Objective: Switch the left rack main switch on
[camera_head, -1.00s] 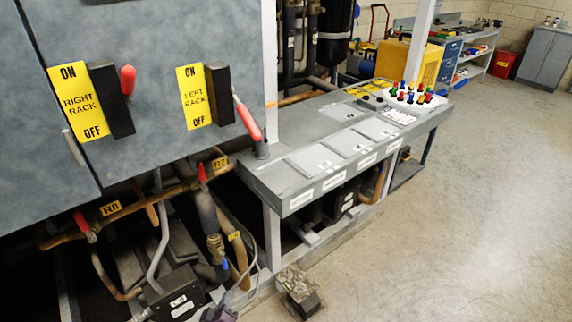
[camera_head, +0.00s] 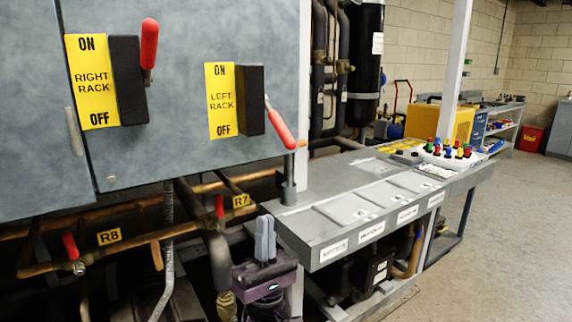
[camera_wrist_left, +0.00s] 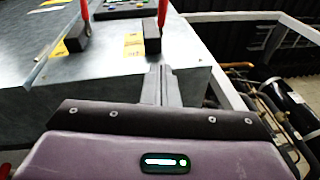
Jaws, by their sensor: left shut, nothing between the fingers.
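The left rack main switch is a black block (camera_head: 251,100) with a red handle (camera_head: 280,125) slanting down to the right, towards the OFF end of its yellow LEFT RACK label (camera_head: 221,101). My left gripper (camera_head: 265,238) is below the handle, apart from it. Its grey fingers point up, shut with nothing between them. In the left wrist view, the shut fingers (camera_wrist_left: 160,85) are in front of the panel's lower edge. A black block (camera_wrist_left: 151,38) with a red handle (camera_wrist_left: 162,12) shows beyond them. My right gripper is not in view.
The right rack switch (camera_head: 128,80) is to the left, its red handle (camera_head: 149,45) pointing up. Copper pipes with red valve handles (camera_head: 219,206) run below the cabinet. A grey bench (camera_head: 320,225) with a short post (camera_head: 289,185) stands right of my gripper. Open floor lies far right.

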